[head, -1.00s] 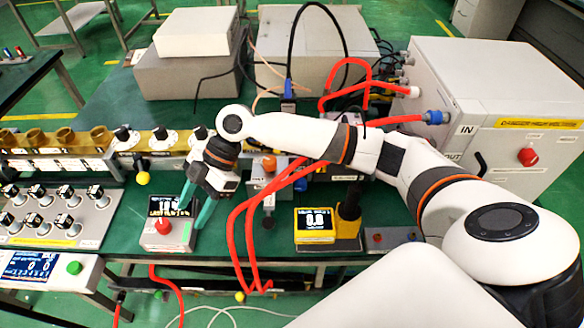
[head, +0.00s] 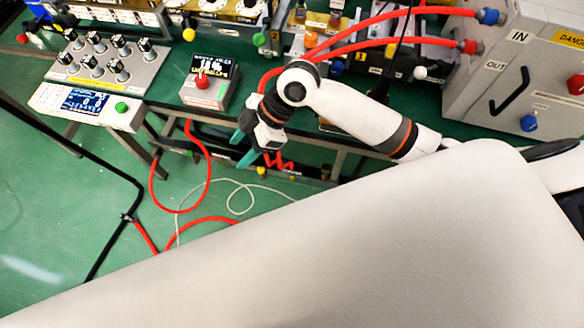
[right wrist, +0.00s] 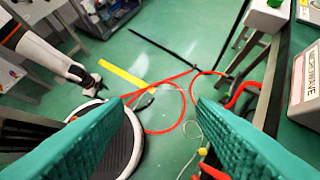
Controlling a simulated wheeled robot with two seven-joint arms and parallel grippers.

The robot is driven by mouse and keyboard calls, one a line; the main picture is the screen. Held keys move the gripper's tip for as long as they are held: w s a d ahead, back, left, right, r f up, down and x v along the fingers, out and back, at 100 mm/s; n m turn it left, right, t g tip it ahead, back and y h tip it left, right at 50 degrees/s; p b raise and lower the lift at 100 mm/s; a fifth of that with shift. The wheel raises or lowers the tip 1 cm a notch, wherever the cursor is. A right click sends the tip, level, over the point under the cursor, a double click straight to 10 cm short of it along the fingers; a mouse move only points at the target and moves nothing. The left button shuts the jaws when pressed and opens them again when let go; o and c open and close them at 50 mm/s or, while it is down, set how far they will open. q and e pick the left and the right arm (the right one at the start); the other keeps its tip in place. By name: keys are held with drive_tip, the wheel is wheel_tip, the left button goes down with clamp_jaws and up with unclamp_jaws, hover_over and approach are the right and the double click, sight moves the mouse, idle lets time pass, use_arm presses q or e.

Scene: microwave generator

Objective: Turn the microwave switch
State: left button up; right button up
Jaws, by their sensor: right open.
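The microwave box (head: 205,95) is a small white unit with a dark lit display on the bench, left of centre in the head view. Its switch is a red knob (head: 202,80) on the front. The box's lettered side (right wrist: 305,88) shows at the right edge of the right wrist view, cut off. My right gripper (head: 243,148) has teal fingers, spread apart and empty. It is right of the box and nearer me, by the bench's front edge, not touching the knob. My left arm's end (right wrist: 90,82) shows small in the right wrist view; its fingers are unclear.
A panel of several black knobs (head: 108,60) and a white display unit with a green button (head: 90,105) stand left of the box. Red hoses (head: 375,30) run to a large grey cabinet (head: 480,90).

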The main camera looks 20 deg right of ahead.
drive_tip(key=s+d+f+m+t+h, duration=0.3)
drive_tip(key=s+d+f+m, duration=0.1)
drive_tip(key=s+d+m, duration=0.3)
drive_tip(key=shift+d+f+m+t+h, duration=0.3)
drive_tip(key=shift+f+m+t, duration=0.1)
drive_tip(key=shift+m, duration=0.9)
drive_tip(key=s+d+f+m+g+h, duration=0.1)
drive_tip(key=d+f+m, duration=0.15)
drive_tip(key=f, duration=0.95)
drive_tip(key=s+d+f+m+h, duration=0.15)
drive_tip(key=d+f, duration=0.25)
drive_tip(key=f, duration=0.9)
drive_tip(key=s+d+f+g+h, duration=0.1)
drive_tip(key=s+d+f, duration=0.2)
drive_tip(key=s+f, duration=0.5)
drive_tip(key=s+d+f+m+h, duration=0.1)
drive_tip(key=s+d+f, duration=0.1)
drive_tip(key=s+f, duration=0.7)
drive_tip(key=s, duration=0.5)
drive_tip(key=shift+s+d+f+g, duration=0.25)
drive_tip(key=shift+d+f+g, duration=0.05)
drive_tip(key=shift+d+g, duration=0.1)
